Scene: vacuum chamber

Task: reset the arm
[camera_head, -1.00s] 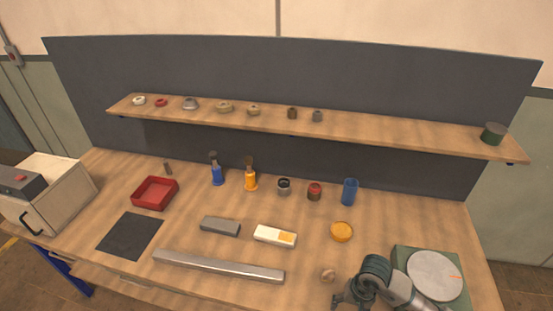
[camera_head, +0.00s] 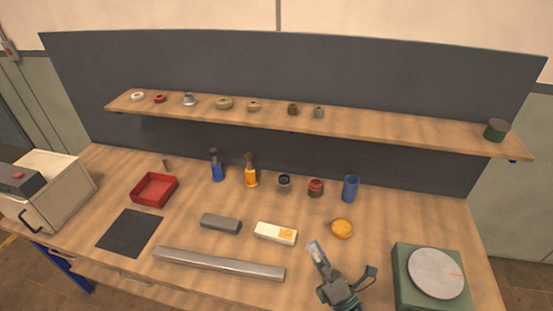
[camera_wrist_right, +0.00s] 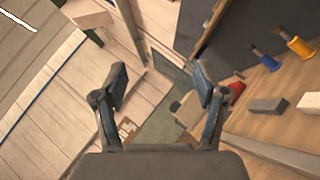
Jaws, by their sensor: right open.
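My right gripper (camera_head: 344,264) is at the front of the bench, right of centre, in the head view. Its two fingers are spread apart with nothing between them, and they point up toward the back of the bench. In the right wrist view the same gripper (camera_wrist_right: 160,82) shows both fingers wide apart and empty, with the bench tilted at the right of the picture. My left gripper is not in view.
A green device with a round grey plate (camera_head: 436,274) stands right of my gripper. A shelf (camera_head: 400,131) runs along the back panel.

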